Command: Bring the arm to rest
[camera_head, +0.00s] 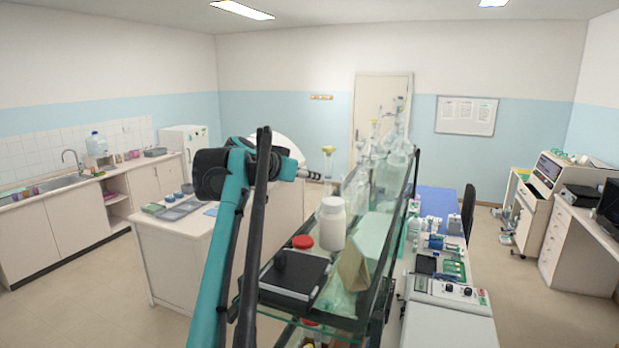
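One teal arm of mine (215,255) rises from the bottom edge, left of the middle, and bends at a black joint. Its dark end points right, toward the glass shelf, and narrows to a small tip that I take as my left gripper (312,175). It is too small to tell whether its fingers are open or shut, and I see nothing held in it. A dark shelf post partly covers the arm's end. My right gripper is not in view.
The glass shelf (378,268) stands close at the right of the arm, with a white bottle (332,223), a black box (295,274) and glassware. A white island counter (165,248) stands at the left. A bench with instruments (445,320) lies right of the shelf.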

